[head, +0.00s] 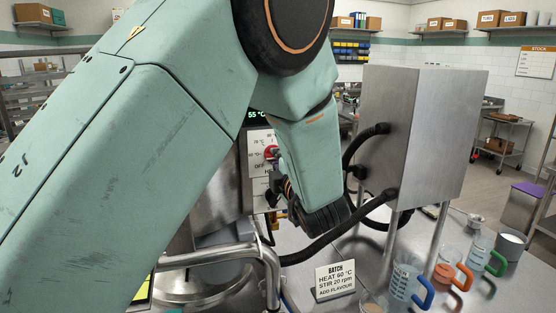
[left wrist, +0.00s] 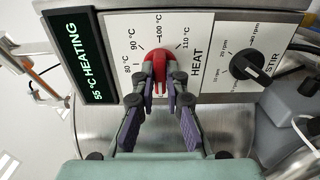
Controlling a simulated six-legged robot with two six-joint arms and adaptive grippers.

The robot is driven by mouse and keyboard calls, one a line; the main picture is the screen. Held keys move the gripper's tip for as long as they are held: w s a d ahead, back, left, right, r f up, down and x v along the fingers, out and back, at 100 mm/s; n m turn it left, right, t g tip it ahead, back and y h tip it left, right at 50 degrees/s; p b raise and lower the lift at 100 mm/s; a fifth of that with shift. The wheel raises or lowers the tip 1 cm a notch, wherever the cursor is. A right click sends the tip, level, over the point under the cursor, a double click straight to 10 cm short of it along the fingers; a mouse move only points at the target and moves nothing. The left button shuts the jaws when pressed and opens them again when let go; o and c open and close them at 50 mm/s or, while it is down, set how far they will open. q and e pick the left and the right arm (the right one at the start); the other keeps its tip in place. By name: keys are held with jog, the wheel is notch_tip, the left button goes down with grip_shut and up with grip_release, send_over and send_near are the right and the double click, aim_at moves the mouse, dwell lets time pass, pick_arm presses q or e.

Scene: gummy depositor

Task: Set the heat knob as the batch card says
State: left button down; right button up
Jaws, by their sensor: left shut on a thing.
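The red heat knob (left wrist: 158,68) sits on a white dial plate marked HEAT in the left wrist view. Marks from 80 to 110 °C show around it. In the head view the knob (head: 270,152) is partly behind my arm, with 70 °C, 60 °C and OFF marks at its left. My left gripper (left wrist: 160,92) is shut on the knob, one finger on each side. The knob's pointer is hard to make out between the fingers. The batch card (head: 335,280) stands on the table and reads HEAT 60 °C, STIR 20 rpm, ADD FLAVOUR. The display (left wrist: 79,55) reads 55 °C HEATING.
The black stir knob (left wrist: 250,68) is beside the heat dial. A steel cabinet (head: 410,130) on legs with black hoses (head: 345,230) stands right of my gripper. Jugs with blue (head: 424,293), orange and green handles stand at the front right. A bent metal pipe (head: 225,255) is below my arm.

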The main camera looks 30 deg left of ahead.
pick_arm(q)
jog(key=c, duration=1.4)
grip_release()
jog(key=shift+d, duration=0.1)
